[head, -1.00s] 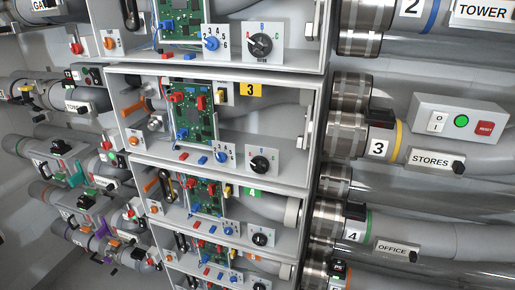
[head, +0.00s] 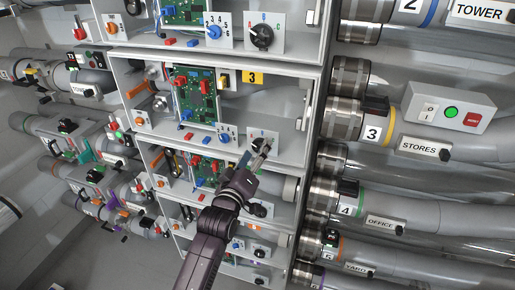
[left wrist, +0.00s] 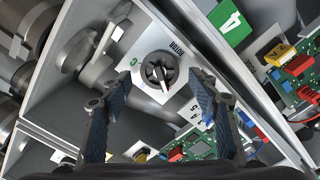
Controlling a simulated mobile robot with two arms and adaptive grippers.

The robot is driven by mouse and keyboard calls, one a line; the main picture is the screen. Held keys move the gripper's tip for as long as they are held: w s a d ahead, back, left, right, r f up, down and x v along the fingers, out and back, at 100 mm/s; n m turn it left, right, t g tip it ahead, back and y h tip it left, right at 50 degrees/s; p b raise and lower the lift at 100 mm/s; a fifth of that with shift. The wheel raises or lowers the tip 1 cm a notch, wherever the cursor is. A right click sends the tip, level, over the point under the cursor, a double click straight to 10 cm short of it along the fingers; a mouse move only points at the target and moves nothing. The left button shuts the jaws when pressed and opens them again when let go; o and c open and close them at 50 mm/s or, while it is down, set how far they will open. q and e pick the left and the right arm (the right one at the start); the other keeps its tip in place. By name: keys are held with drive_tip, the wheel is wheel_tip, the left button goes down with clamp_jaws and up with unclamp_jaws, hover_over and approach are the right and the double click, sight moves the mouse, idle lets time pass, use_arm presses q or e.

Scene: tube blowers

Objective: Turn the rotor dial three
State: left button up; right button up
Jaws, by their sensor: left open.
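The rotor dial three is a black knob on a light plate in the box with the yellow 3 label (head: 253,78). In the head view the dial (head: 257,145) is partly covered by my left gripper (head: 263,148). In the left wrist view the dial (left wrist: 158,70) is plain, with a green C and the word ROTOR on its plate. My left gripper is open, with one finger on each side of the dial in the left wrist view (left wrist: 160,85). I cannot tell whether the fingers touch it. My right gripper is not in view.
A blue numbered dial (head: 224,138) and a green circuit board (head: 195,95) are left of the dial. The box frame borders the opening. The green 4 label (left wrist: 231,20) belongs to the neighbouring box. Pipes and a switch box (head: 450,108) are at the right.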

use_arm(q)
drive_tip(key=shift+x, duration=0.95)
drive_tip(key=c, duration=1.2)
drive_tip(key=shift+o, duration=0.2)
drive_tip(key=shift+m, duration=0.3)
drive_tip(key=m, duration=0.5)
drive_tip(key=shift+d+m, duration=0.1)
drive_tip(key=shift+m, duration=0.2)
drive_tip(key=m, duration=0.5)
drive_tip(key=shift+s+d, duration=0.1)
drive_tip(key=shift+m, duration=0.4)
